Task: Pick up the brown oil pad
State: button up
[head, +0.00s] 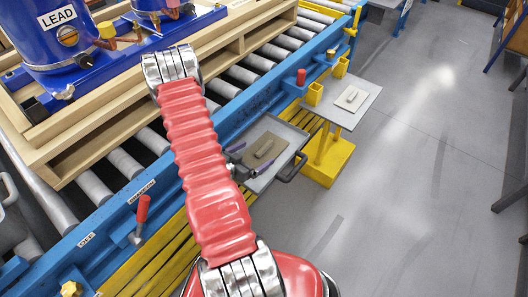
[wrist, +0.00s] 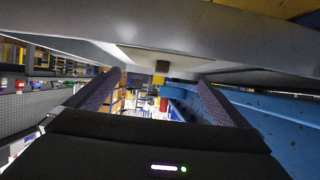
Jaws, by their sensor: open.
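The brown oil pad (head: 264,150), a flat brownish plate with a raised grip on top, lies in a grey tray (head: 296,143) beside the conveyor in the head view. My gripper (head: 252,160) is open, with its two dark purplish fingers showing near the pad's left and lower right sides. My arm hides part of the gripper. In the wrist view my gripper (wrist: 158,82) has its fingers wide apart with nothing held between them. A pale flat patch with a small dark block shows beyond the fingers there; I cannot tell whether it is the pad.
A lighter pad (head: 351,98) lies on a grey stand (head: 368,88) with a yellow base. The blue conveyor rail (head: 110,218) carries red and yellow handles. A blue compressor (head: 50,45) labelled LEAD stands on a wooden pallet (head: 90,118).

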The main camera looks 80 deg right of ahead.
aim_at(259, 152)
jog(key=shift+f+x, duration=0.15)
jog(key=shift+x, duration=1.15)
jog(key=shift+f+x, duration=0.15)
jog(key=shift+x, duration=1.15)
jog(key=shift+w, duration=0.15)
jog(key=shift+c, duration=0.5)
jog(key=c, duration=0.6)
